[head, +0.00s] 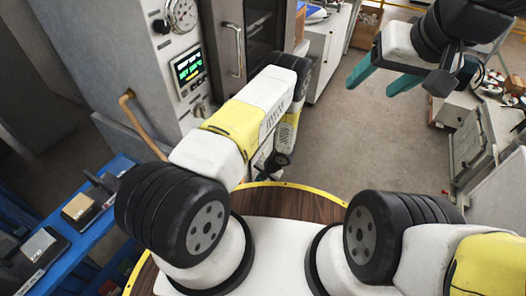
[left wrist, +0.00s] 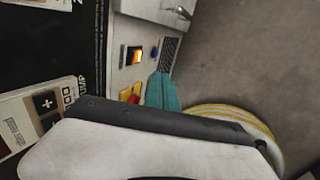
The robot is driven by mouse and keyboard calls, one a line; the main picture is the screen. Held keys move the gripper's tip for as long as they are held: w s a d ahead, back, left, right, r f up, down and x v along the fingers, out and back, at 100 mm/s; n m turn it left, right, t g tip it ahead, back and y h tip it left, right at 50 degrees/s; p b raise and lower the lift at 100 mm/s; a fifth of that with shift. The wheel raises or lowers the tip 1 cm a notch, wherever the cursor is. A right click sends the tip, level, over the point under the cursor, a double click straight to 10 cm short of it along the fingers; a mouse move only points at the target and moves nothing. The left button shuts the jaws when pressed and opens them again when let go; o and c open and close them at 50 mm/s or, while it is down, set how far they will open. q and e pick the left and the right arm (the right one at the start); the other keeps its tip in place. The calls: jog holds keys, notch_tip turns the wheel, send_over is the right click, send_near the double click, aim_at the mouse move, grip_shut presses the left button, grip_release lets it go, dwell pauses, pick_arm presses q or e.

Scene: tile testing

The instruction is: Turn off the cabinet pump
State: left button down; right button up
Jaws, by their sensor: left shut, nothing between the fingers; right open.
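In the left wrist view, a light control panel (left wrist: 124,33) carries a small orange-lit display (left wrist: 135,56), a blue round button (left wrist: 154,52) and a red and yellow control (left wrist: 131,94). Which of these works the pump I cannot tell. My left gripper (left wrist: 163,88) is shut and empty, its teal fingers in front of the panel, just right of the red and yellow control. Whether they touch is unclear. In the head view, its arm largely hides it and this panel. My right gripper (head: 375,75) is open and empty at the upper right, over the floor.
A grey cabinet (head: 105,55) with a dial gauge (head: 181,15), a green-lit display (head: 188,66) and a yellowish handle (head: 143,130) stands at the left. A blue shelf (head: 90,235) holds boxes at lower left. A grey case (head: 472,150) is at right. Floor between is clear.

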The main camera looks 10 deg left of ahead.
aim_at(242, 180)
pick_arm(q)
jog(key=w+a+f, duration=0.2)
jog(key=a+f, duration=0.3)
jog(key=a, duration=0.1)
jog(key=shift+w+a+f, duration=0.15)
jog(key=shift+f, duration=0.05)
jog(key=shift+w+a+r, duration=0.1)
jog(key=shift+a, duration=0.3)
